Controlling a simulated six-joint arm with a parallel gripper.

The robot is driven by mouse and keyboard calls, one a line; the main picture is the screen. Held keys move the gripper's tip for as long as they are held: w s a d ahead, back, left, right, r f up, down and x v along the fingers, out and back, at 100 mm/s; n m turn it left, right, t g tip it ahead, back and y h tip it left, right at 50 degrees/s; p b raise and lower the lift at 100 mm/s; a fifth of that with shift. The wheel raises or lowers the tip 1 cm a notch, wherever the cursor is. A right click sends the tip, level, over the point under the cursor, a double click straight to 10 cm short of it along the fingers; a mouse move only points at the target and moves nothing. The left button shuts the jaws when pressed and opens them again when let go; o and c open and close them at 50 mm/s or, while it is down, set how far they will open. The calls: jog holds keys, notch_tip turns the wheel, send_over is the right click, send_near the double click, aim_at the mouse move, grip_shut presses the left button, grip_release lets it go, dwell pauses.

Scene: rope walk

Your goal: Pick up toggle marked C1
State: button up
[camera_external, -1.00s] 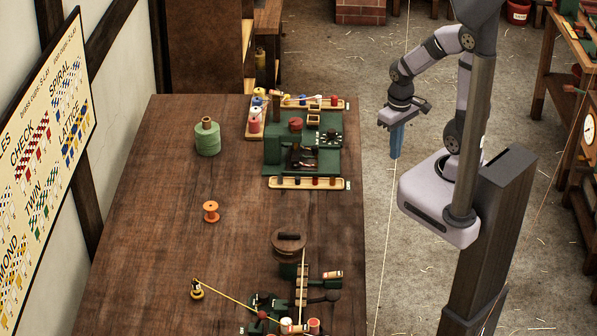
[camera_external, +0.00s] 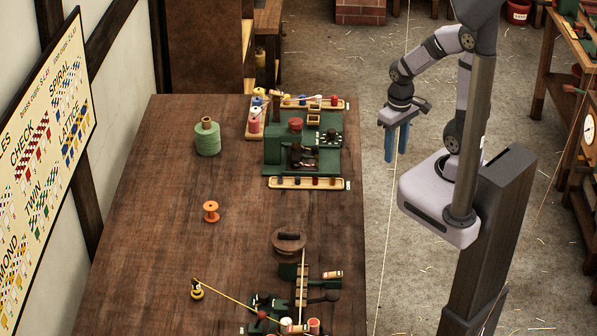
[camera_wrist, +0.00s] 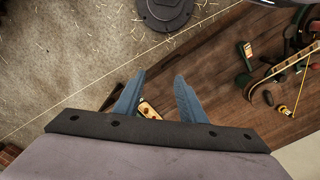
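No marking C1 is legible in either view, so I cannot tell which piece is that toggle. A pale wooden tray (camera_external: 277,183) with several small dark and reddish pieces lies at the near side of the green machine (camera_external: 327,170) on the table; these pieces may be toggles. My gripper (camera_external: 397,158) hangs over the floor, right of the table, its two blue fingers apart and nothing between them. In the wrist view my gripper (camera_wrist: 160,76) is also open. A pale piece with dark spots (camera_wrist: 148,109) shows lower down between its fingers, partly hidden.
On the wooden table (camera_external: 160,250) stand a green spool (camera_external: 208,139), an orange spool (camera_external: 211,211), a round brown drum (camera_external: 288,243) and a yellow cord (camera_external: 232,303) running to a green device. The table's middle left is largely clear.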

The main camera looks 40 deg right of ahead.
aim_at(192, 294)
jog(key=shift+r, duration=0.1)
notch_tip(192, 294, up, 4)
jog(key=w+a+r+n+t+y+b, duration=0.15)
jog(key=w+a+n+y+b, duration=0.35)
jog(key=a, duration=0.7)
jog(key=w+a+r+t+y+b, duration=0.1)
jog(key=w+a+t+b, duration=0.25)
jog(key=w+a, duration=0.6)
jog(key=w+a+r+n+t+y+b, duration=0.1)
jog(key=w+a+n+t+y+b, duration=0.25)
jog(key=a, duration=1.05)
jog(key=a+r+y+b, duration=0.1)
jog(key=a+b, duration=0.6)
jog(key=a, duration=0.6)
jog(key=s+a+f+n+b, duration=0.2)
jog(key=s+a+f+b, duration=0.2)
jog(key=s+a, duration=0.25)
jog(key=shift+m, duration=0.25)
jog(key=f, duration=1.8)
jog(key=a+f, duration=0.1)
jog(key=f, duration=0.9)
jog(key=shift+w, duration=0.1)
jog(key=shift+x, duration=1.05)
